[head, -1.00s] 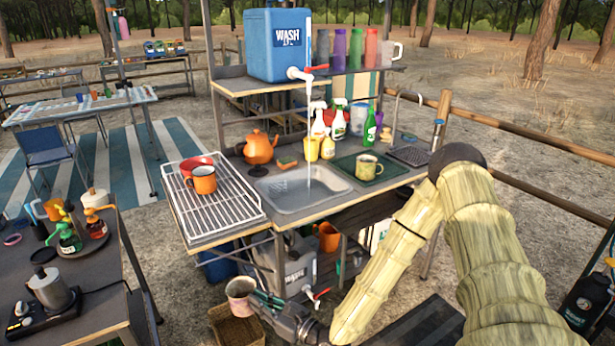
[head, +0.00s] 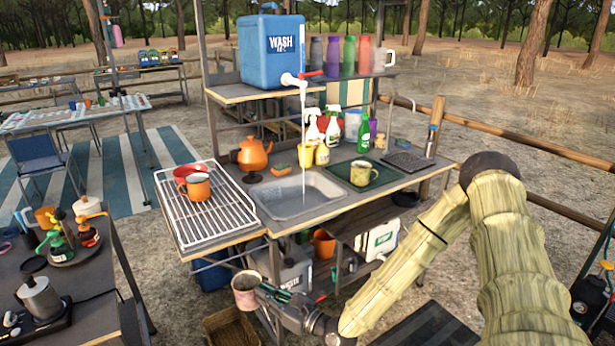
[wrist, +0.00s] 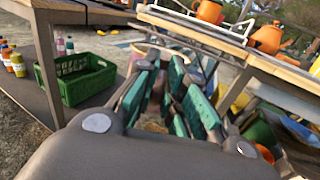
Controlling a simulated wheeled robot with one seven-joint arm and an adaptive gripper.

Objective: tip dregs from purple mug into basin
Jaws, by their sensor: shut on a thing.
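My gripper (head: 264,293) is shut on a pinkish-purple mug (head: 245,290) with a pale rim. The mug looks about upright, in front of and below the wash counter, apart from it. Its contents are too small to make out. In the wrist view my gripper (wrist: 163,85) shows its green-padded fingers, and the mug is hard to make out between them. The grey basin (head: 285,207) is sunk in the counter, up and to the right of the mug. A thin stream of water runs into it from the tap of the blue wash container (head: 268,50).
A wire drying rack (head: 215,225) with red and orange mugs stands left of the basin. An orange kettle (head: 254,155), spray bottles and a green tray (head: 378,181) with a mug surround it. A dark table (head: 85,293) stands at left.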

